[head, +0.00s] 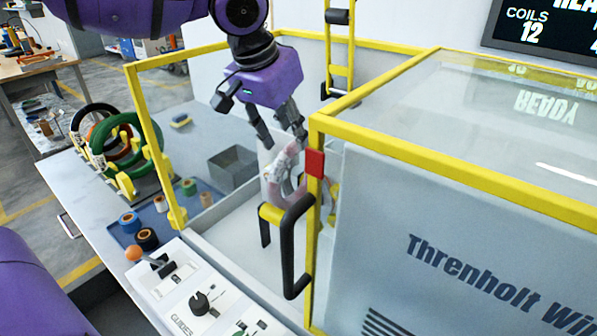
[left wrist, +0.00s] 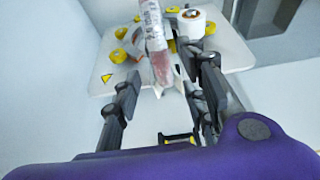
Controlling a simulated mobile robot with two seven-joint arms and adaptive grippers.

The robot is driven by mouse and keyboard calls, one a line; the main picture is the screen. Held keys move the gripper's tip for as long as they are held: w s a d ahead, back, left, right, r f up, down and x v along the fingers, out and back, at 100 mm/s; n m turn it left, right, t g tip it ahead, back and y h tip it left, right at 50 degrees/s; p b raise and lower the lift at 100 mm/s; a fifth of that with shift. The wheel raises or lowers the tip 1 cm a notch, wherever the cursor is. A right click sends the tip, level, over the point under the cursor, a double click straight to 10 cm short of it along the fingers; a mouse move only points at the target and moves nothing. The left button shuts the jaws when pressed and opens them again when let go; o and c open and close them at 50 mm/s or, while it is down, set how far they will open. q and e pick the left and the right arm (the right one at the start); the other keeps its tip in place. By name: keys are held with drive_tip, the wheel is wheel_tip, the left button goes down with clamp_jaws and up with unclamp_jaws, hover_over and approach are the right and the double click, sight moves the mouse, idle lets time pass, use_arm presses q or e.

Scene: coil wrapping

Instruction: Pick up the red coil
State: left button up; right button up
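The red coil (head: 286,180) stands upright inside the yellow-framed machine and looks pinkish, with pale wrapping over it. The machine's front post hides part of it. It also shows edge-on in the left wrist view (left wrist: 155,42), with a reddish lower end. My left gripper (head: 284,141) points down just above the coil. Its fingers are spread, and in the left wrist view the coil lies between and beyond them, with a gap to the left finger. Contact with the right finger is unclear. My right gripper is not in view.
The yellow frame (head: 320,122) and a black handle (head: 292,245) stand close to the coil. A rack at left holds other coils, including a green one (head: 97,140). A grey bin (head: 232,168) sits behind. A white tape roll (left wrist: 191,22) is beside the coil.

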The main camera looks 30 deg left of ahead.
sight(293, 143)
use_arm(q)
drive_tip(key=x, duration=0.5)
drive_tip(key=shift+w+a, duration=0.1)
drive_tip(key=shift+a, duration=0.05)
drive_tip(key=shift+w+f, duration=0.1)
drive_tip(key=shift+c, duration=0.5)
drive_tip(key=c, duration=0.8)
clamp_jaws()
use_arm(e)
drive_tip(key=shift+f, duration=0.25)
